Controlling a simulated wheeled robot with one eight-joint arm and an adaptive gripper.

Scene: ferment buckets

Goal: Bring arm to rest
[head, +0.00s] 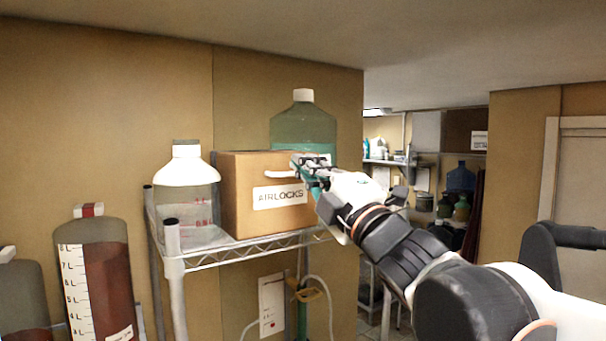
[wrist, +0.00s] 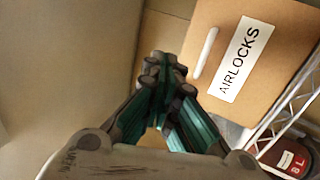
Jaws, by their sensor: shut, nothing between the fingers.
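My arm reaches in from the lower right in the head view. My gripper (head: 312,166) is at its end, in front of the upper right part of the cardboard box labelled AIRLOCKS (head: 256,196). In the wrist view my gripper (wrist: 162,68) has its fingertips together with nothing between them. The box (wrist: 205,92) shows there to the right of the fingers, with its white handle (wrist: 205,52) near the fingertips. Whether the fingers touch the box I cannot tell.
The box stands on a wire shelf (head: 190,262) beside a white-topped jug (head: 187,200). A green bottle (head: 303,128) stands behind it. Large vessels with dark red liquid (head: 108,285) are at lower left. A passage with more shelves opens right of the wall.

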